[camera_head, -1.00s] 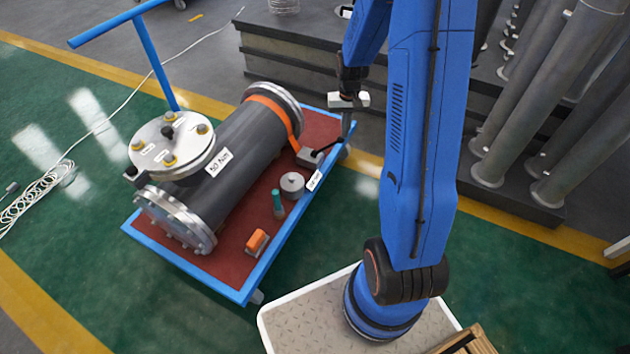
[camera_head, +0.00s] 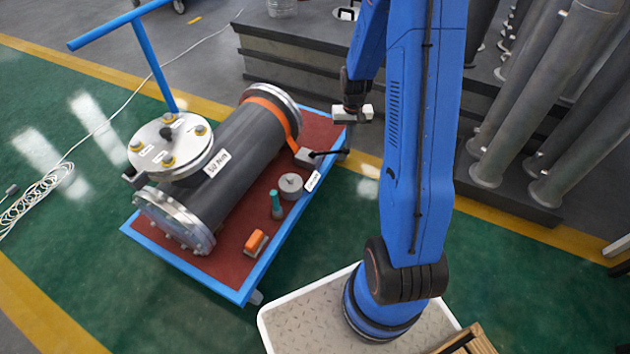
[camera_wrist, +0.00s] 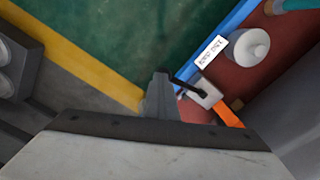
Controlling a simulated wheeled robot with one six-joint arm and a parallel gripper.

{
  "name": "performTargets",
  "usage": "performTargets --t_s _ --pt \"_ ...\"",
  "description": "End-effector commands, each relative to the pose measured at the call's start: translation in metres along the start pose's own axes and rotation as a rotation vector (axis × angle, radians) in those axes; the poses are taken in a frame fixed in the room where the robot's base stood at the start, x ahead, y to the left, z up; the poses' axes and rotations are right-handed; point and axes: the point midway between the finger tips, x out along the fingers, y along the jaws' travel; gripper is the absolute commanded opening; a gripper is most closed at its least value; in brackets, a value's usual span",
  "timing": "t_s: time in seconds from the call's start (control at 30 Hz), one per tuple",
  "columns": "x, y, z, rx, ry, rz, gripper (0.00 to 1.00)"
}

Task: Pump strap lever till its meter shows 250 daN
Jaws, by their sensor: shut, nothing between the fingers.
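An orange strap (camera_head: 276,108) wraps around the far end of a dark grey flanged shell (camera_head: 240,140) on a cart. At its lower end sits a small grey tensioner box (camera_head: 304,157) with a thin black lever (camera_head: 328,153) reaching right, past the cart's edge. The strap (camera_wrist: 229,114), box (camera_wrist: 207,94) and lever (camera_wrist: 184,85) also show in the wrist view. My gripper (camera_head: 346,150) is shut and empty, fingers down at the lever's free end; its fingertips (camera_wrist: 161,78) are beside the lever tip in the wrist view. Contact cannot be told. No meter reading is legible.
The blue-edged cart (camera_head: 190,275) also carries a grey round weight (camera_head: 291,185), a teal-topped item (camera_head: 276,203) and an orange block (camera_head: 255,241). A white label (camera_head: 312,181) is at its edge. Grey pipes (camera_head: 510,120) stand at right.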

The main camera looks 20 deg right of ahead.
Motion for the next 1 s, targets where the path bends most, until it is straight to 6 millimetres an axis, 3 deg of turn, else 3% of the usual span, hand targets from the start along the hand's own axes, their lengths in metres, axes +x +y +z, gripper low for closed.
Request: performTargets --t_s 0.03,0.73,1.0 --pt "0.006 -0.008 -0.006 -0.006 0.010 -0.005 0.00" --pt "0.038 0.003 0.001 -0.006 0.006 -0.002 0.00" --pt "0.020 0.003 0.000 -0.006 0.009 -0.002 0.00"
